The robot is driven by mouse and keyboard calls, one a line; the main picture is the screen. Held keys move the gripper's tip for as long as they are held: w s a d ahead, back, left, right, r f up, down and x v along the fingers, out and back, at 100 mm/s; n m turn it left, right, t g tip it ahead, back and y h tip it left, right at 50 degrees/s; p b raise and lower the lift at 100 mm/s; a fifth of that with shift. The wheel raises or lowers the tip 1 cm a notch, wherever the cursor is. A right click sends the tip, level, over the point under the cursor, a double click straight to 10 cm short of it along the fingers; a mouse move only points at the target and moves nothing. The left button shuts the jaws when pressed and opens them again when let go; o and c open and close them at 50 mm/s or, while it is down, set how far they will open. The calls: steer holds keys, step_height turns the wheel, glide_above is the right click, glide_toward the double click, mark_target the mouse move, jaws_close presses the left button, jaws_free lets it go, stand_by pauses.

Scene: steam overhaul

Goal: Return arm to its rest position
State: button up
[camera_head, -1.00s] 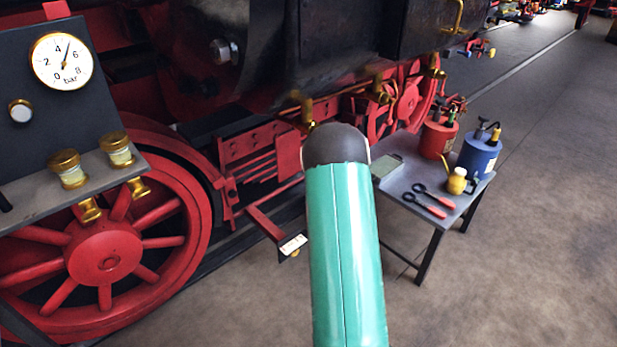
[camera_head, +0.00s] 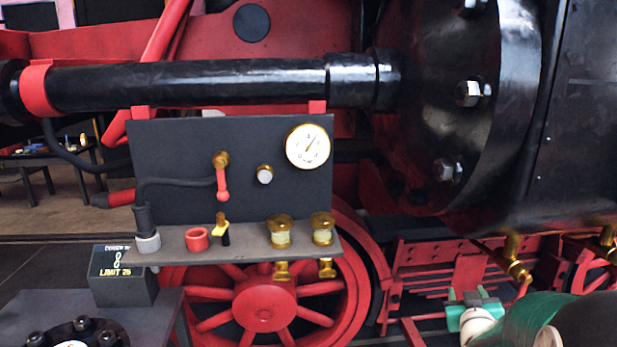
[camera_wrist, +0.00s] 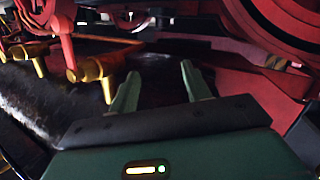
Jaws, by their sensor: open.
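My arm (camera_head: 530,322) shows in the lower right corner of the head view, with green and dark rounded parts, cut off by the picture's edge. A small green part with pale joints beside it is also mine. In the wrist view my gripper (camera_wrist: 158,85) is open, its two green fingers apart with nothing between them. Beyond the fingertips it is dark and hard to make out.
A dark panel with a pressure gauge (camera_head: 308,147) and a grey shelf (camera_head: 190,249) stands before a red wheel (camera_head: 265,308). A black cylinder (camera_head: 470,110) is at upper right. A "LIMIT 25" box (camera_head: 122,275) stands on a dark table (camera_head: 28,318) at lower left. Red parts lie close around my gripper.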

steer(key=s+a+r+g+y, duration=0.3)
steer(key=a, duration=0.6)
steer(key=s+a+r+g+y, duration=0.1)
steer(key=s+a+g, duration=0.2)
steer(key=s+a, duration=0.5)
steer(key=s+a+r+n+g+y, duration=0.1)
steer(key=s+a+g+y, duration=0.1)
steer(key=s+a, duration=0.6)
steer(key=s+g, duration=0.1)
steer(key=s, duration=0.3)
steer(key=shift+s+a+r, duration=0.2)
steer(key=shift+s+r, duration=0.05)
steer(key=shift+s, duration=0.1)
